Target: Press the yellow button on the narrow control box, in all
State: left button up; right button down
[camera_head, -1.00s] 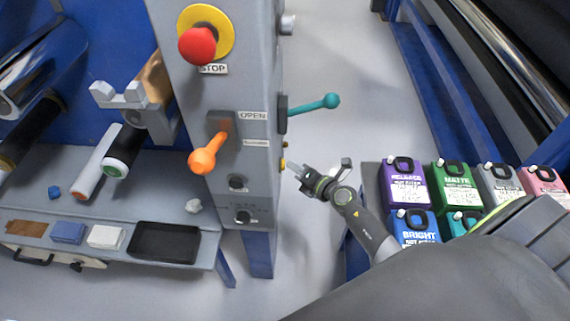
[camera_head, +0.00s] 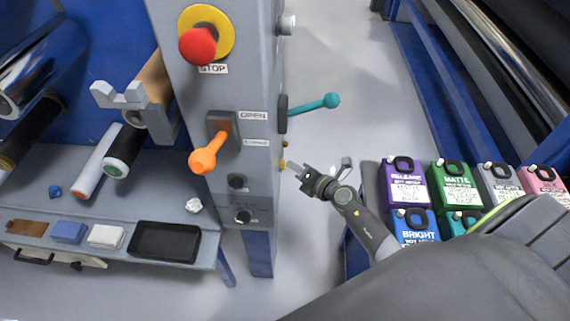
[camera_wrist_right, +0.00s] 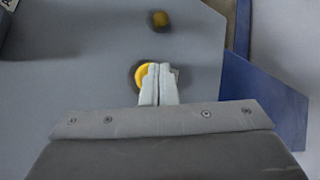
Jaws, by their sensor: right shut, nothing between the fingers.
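The narrow grey control box (camera_head: 263,195) stands upright left of centre in the head view. Small yellow buttons show on its right-hand side, the lower one (camera_head: 282,164) near my right gripper (camera_head: 299,172). My right gripper is shut and empty, its fingertips pointing at that side with a small gap in the head view. In the right wrist view, the shut fingertips (camera_wrist_right: 158,82) cover the right part of a round yellow button (camera_wrist_right: 141,76). A second, darker yellow button (camera_wrist_right: 160,19) shows above it. Contact cannot be told. My left gripper is out of view.
A teal lever (camera_head: 318,105) sticks out above my right gripper. The box front carries a red stop button (camera_head: 198,46) and an orange lever (camera_head: 207,158). Several coloured jugs (camera_head: 455,183) stand at right. Open floor lies behind the gripper.

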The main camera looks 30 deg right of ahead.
jog(key=shift+s+d, duration=0.25)
jog(key=shift+d, duration=0.2)
jog(key=s+d, duration=0.1)
jog(key=d+b, duration=0.1)
jog(key=d, duration=0.1)
jog(key=s+d, duration=0.1)
jog(key=shift+s+d+b, duration=0.15)
jog(key=shift+s+b, duration=0.15)
jog(key=shift+s, duration=0.05)
dwell(0.8)
